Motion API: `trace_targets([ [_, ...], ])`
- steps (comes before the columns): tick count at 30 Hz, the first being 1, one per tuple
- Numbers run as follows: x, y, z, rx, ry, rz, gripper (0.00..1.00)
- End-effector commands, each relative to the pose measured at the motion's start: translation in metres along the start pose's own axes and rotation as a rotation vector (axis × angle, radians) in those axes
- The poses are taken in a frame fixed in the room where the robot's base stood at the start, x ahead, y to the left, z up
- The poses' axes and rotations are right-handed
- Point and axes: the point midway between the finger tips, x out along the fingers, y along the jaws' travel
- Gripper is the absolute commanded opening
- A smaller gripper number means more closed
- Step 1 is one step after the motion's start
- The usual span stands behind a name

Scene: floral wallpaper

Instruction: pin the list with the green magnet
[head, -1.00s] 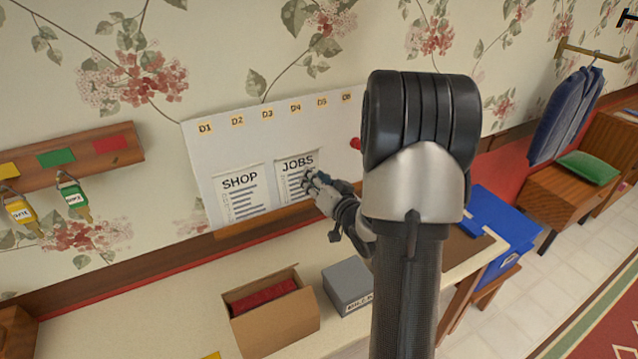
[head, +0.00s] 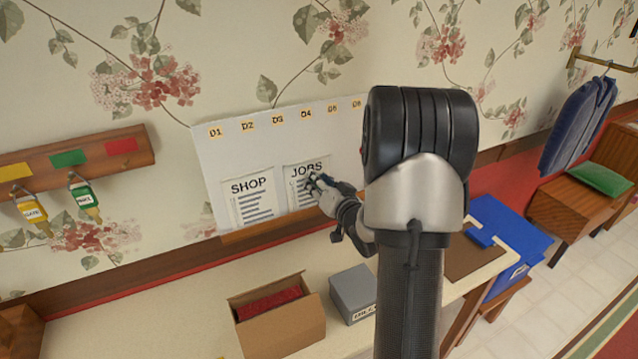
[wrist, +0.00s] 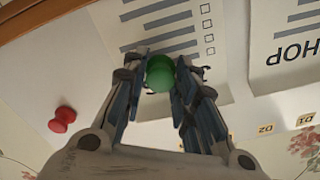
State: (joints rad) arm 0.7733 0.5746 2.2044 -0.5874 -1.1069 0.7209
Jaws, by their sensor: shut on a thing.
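My gripper (head: 318,184) is shut on a green magnet (wrist: 160,73), a round knob between its fingertips in the wrist view. The fingers and magnet are in front of the upper part of the JOBS list (head: 303,200), a white sheet against the white board (head: 225,160). The JOBS list also shows in the wrist view (wrist: 190,22), upside down, with lines and check boxes. I cannot tell whether the magnet touches the paper. The SHOP list (head: 251,205) is beside it on the left. In the head view the magnet is hidden by my fingers.
A red magnet (wrist: 62,119) sits on the board beside the JOBS list. Below stand an open cardboard box (head: 278,332) with red contents and a grey box (head: 352,293). A key rack (head: 100,155) hangs at left. A blue crate (head: 515,235) is at right.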

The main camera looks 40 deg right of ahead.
Motion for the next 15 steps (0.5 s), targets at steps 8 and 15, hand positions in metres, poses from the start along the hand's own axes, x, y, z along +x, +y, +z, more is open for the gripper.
trace_targets([
  [8, 0.0010, 0.0000, 0.0001, 0.000, 0.000, 0.000, 0.10],
  [15, 0.0038, 0.0002, 0.0003, 0.000, 0.000, 0.000, 0.10],
])
